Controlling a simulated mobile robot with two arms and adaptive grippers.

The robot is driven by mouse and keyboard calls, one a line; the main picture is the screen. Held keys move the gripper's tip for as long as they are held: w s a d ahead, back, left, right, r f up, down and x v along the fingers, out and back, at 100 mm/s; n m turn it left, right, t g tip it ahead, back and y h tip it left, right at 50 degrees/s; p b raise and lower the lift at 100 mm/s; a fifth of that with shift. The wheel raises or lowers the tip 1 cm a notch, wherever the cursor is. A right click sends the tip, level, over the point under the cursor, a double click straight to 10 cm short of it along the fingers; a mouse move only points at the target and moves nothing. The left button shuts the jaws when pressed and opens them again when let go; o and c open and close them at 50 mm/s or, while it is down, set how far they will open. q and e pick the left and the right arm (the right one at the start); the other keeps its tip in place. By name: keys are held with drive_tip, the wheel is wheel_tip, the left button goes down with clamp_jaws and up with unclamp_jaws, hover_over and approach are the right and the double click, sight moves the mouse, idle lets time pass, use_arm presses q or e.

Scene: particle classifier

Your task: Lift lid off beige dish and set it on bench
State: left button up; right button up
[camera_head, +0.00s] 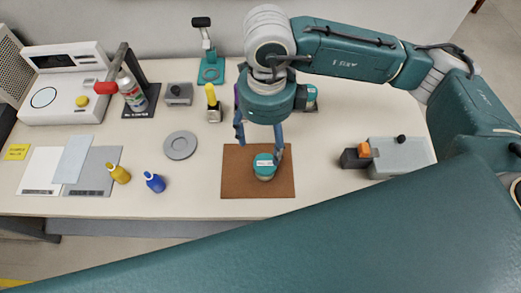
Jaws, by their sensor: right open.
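The beige dish (265,177) is a small round container standing upright on a brown mat (235,185) on the bench. A teal lid (264,160) with a white label sits on top of it. My right gripper (259,146) points down just above and behind the dish in the camera_head view. Its blue-grey fingers are spread apart with nothing between them that I can make out. The right fingertip appears close beside the lid; I cannot tell whether it touches. My left gripper is not in view.
A grey box (400,157) is to the right. A white instrument (65,85) is at the back left.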

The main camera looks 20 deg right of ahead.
sight(265, 163)
drive_tip(key=f, duration=0.2)
drive_tip(key=s+f, duration=0.1)
drive_tip(key=f, duration=0.1)
drive_tip(key=shift+s+p, duration=0.2)
drive_tip(key=shift+p, duration=0.2)
drive_tip(key=shift+w+f, duration=0.1)
drive_tip(key=shift+f, duration=0.2)
wheel_tip(265, 163, down, 5)
drive_tip(key=shift+w+r+p, duration=0.1)
drive_tip(key=shift+r+p, duration=0.05)
drive_tip(key=shift+p, duration=1)
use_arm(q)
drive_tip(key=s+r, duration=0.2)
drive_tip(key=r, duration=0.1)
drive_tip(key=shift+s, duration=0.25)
use_arm(e)
drive_tip(key=c, duration=1.1)
